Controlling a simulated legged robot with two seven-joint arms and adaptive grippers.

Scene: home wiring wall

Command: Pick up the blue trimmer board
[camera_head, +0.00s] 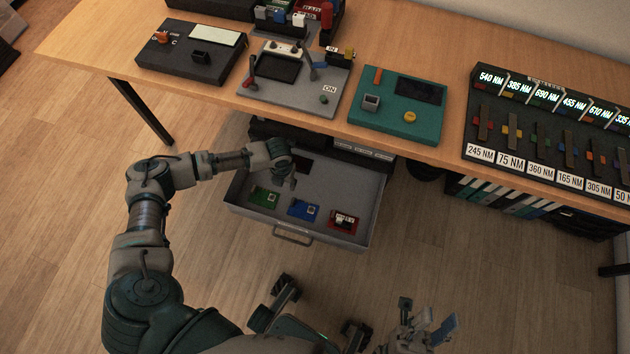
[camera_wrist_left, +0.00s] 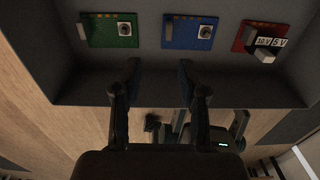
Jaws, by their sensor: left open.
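The blue trimmer board (camera_head: 303,209) lies flat in the open drawer, between a green board (camera_head: 264,197) and a red board (camera_head: 343,220). The blue board also shows at the top of the left wrist view (camera_wrist_left: 188,32), with a round trimmer at its right side. My left gripper (camera_head: 287,176) hangs over the drawer, behind the boards in the head view. In the left wrist view my left gripper (camera_wrist_left: 159,70) is open and empty, its fingertips apart from the blue board. My right gripper (camera_head: 425,328) is low at the bottom of the head view, fingers apart, empty.
The grey drawer (camera_head: 377,205) is pulled out under the wooden table (camera_head: 215,98), whose edge is close to my left arm. Devices stand on the table, including a teal panel (camera_head: 435,120) and a torque-label rack (camera_head: 530,135). The drawer's handle (camera_head: 292,235) faces me.

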